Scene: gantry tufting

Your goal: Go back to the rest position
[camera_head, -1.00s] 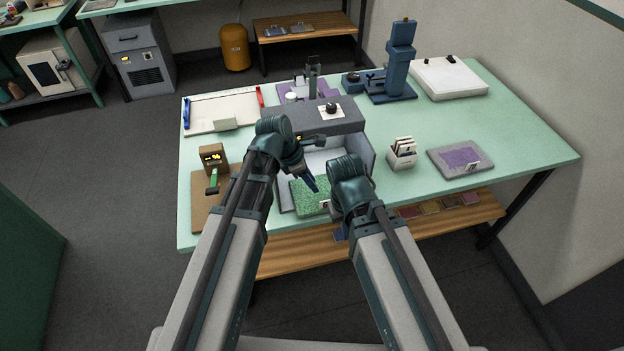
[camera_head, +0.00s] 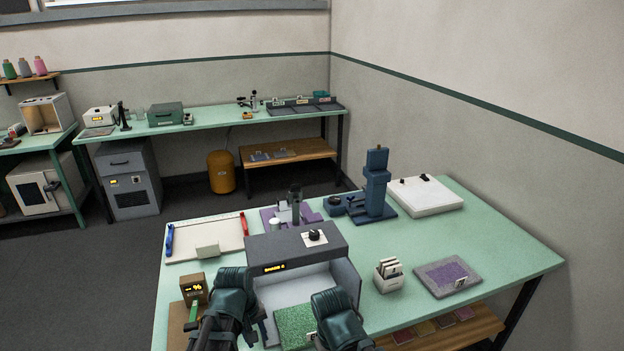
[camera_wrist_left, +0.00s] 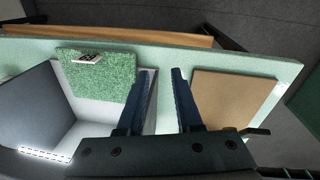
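My left arm (camera_head: 228,305) comes in at the bottom of the head view, in front of the open grey box. In the left wrist view, my left gripper (camera_wrist_left: 180,90) has its two dark blue fingers apart with nothing between them. It is above the bench, between the box's side wall and a brown board. My right arm (camera_head: 340,318) is beside it in the head view, and its fingers are hidden. A green tufted sample (camera_head: 296,322) with a white tag lies in the box mouth; it also shows in the left wrist view (camera_wrist_left: 98,75).
The grey box (camera_head: 300,245) stands on the green bench (camera_head: 500,240). A white card holder (camera_head: 388,278), a purple-patched sample (camera_head: 448,276) and a blue press (camera_head: 376,188) are at right. Open floor (camera_head: 110,250) is at left.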

